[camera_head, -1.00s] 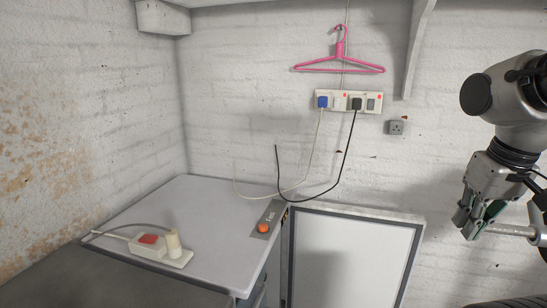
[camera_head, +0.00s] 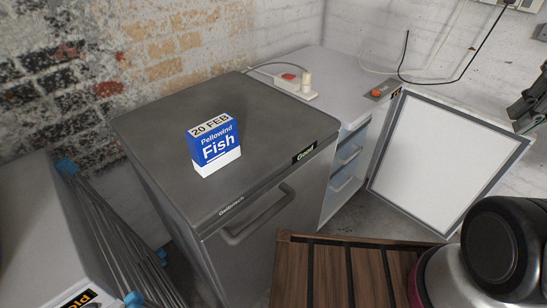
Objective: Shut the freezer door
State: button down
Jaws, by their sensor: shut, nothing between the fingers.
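The freezer is a white-topped unit (camera_head: 338,72) at the back against the wall, with an orange knob on its top panel. Its front is open and shows blue-edged drawers (camera_head: 346,160). The freezer door (camera_head: 440,155) stands wide open to the right, its white inner panel and grey seal facing me. My gripper (camera_head: 530,108) shows only in part at the right edge, beside the door's upper right corner. It is shut and empty; I cannot tell whether it touches the door.
A closed dark grey appliance (camera_head: 235,125) stands to the left of the freezer, with a blue fish box (camera_head: 214,148) on it. A slatted wooden piece (camera_head: 345,270) is low in front. A folding rack (camera_head: 115,240) stands at left. A power strip (camera_head: 296,86) lies on the freezer.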

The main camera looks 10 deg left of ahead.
aim_at(439, 156)
jog(key=k+u, duration=0.2)
jog(key=i+l+z, duration=0.2)
jog(key=i+l, duration=0.15)
jog(key=i, duration=0.15)
jog(key=i+l+z, duration=0.25)
jog(key=i, duration=0.25)
